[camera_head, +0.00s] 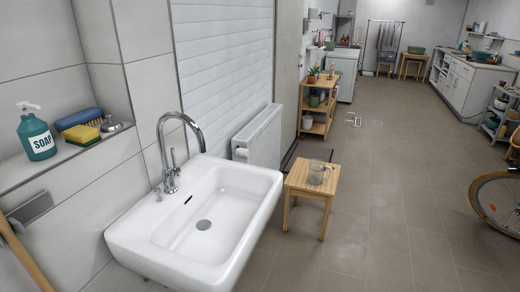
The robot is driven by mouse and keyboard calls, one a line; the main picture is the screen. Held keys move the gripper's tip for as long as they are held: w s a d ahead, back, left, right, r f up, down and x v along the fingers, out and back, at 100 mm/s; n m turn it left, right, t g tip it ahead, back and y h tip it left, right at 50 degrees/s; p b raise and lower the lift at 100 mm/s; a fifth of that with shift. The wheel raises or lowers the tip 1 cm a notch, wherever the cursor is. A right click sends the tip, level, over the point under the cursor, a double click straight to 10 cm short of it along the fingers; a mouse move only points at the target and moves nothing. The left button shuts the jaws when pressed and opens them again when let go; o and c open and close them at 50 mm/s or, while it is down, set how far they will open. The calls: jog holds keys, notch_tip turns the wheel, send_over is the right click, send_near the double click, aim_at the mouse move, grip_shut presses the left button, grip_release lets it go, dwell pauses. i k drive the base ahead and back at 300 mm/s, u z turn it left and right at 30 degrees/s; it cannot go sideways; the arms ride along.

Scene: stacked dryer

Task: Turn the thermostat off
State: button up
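A white panel radiator (262,136) is mounted low on the white tiled wall, just beyond the sink. A small white knob-like part (241,153) sits at its near lower end, close behind the sink's back rim. It looks like the radiator's thermostat, but its markings and setting are too small to read. My gripper is not in view.
A white sink (250,190) with a chrome tap (170,178) stands in front of the radiator. Open tiled floor (400,200) extends right, with a bicycle wheel (500,205) at the edge.

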aim_at(239, 152)
jog(key=u, duration=0.15)
jog(key=i, duration=1.15)
jog(key=u, duration=0.45)
